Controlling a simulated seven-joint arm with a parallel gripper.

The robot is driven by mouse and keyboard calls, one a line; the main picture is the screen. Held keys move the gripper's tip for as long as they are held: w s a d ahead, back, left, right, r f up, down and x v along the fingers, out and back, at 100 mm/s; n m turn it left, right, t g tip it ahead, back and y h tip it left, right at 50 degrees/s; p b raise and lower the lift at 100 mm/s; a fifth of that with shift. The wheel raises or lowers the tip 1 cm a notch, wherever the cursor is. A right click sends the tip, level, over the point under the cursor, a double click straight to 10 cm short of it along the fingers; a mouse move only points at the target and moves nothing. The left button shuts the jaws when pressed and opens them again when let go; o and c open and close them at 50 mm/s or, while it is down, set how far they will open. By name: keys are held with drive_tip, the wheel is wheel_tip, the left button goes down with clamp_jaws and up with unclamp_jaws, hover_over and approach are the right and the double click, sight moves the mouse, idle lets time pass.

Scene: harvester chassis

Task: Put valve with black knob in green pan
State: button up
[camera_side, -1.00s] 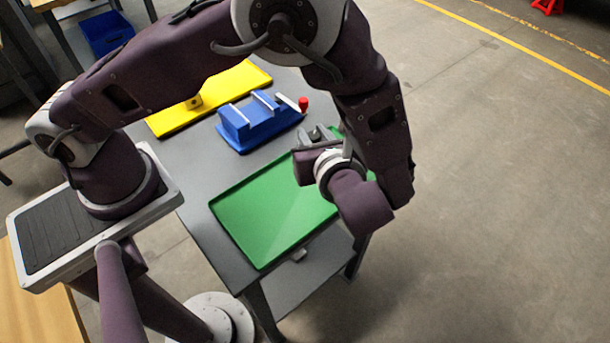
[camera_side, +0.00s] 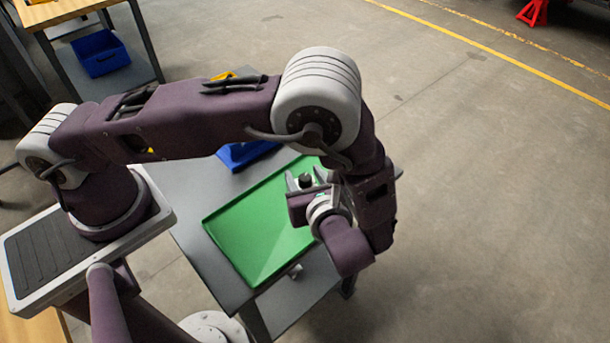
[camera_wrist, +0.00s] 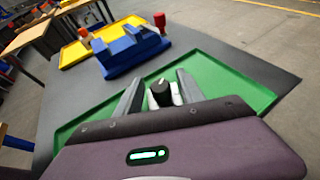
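The valve with the black knob (camera_wrist: 160,92) sits between the two fingers of my gripper (camera_wrist: 158,85), knob up, with a bit of its silver body showing. My gripper appears shut on it. The side view also shows the black knob (camera_side: 305,181) between the fingertips of my gripper (camera_side: 306,178). The green pan (camera_side: 248,234) lies on the grey table, and the gripper is over its right part. In the wrist view the green pan (camera_wrist: 225,80) spreads behind and around the fingers. The underside of the valve is hidden, so its height above the pan cannot be told.
A yellow tray (camera_wrist: 75,54) lies farther back. In the side view my arm covers most of both. The left part of the green pan is clear.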

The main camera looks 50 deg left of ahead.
drive_tip(key=v, duration=1.2)
drive_tip(key=s+a+r+n+g+h, duration=0.1)
drive_tip(key=a+r+n+g+h, duration=0.2)
drive_tip(key=a+r+n, duration=0.3)
drive_tip(key=s+a+r+n+g+h, duration=0.1)
drive_tip(key=a+r+n+g+h, duration=0.15)
drive_tip(key=a+r+n, duration=0.45)
drive_tip(key=s+a+r+n+t+h, duration=0.2)
drive_tip(key=s+r+n+t+h, duration=0.3)
drive_tip(key=s+r+n, duration=0.4)
drive_tip(key=shift+s+a+n+h, duration=0.3)
drive_tip(key=shift+s+n+h, duration=0.3)
drive_tip(key=shift+s+h, duration=0.2)
drive_tip(key=shift+r, duration=0.1)
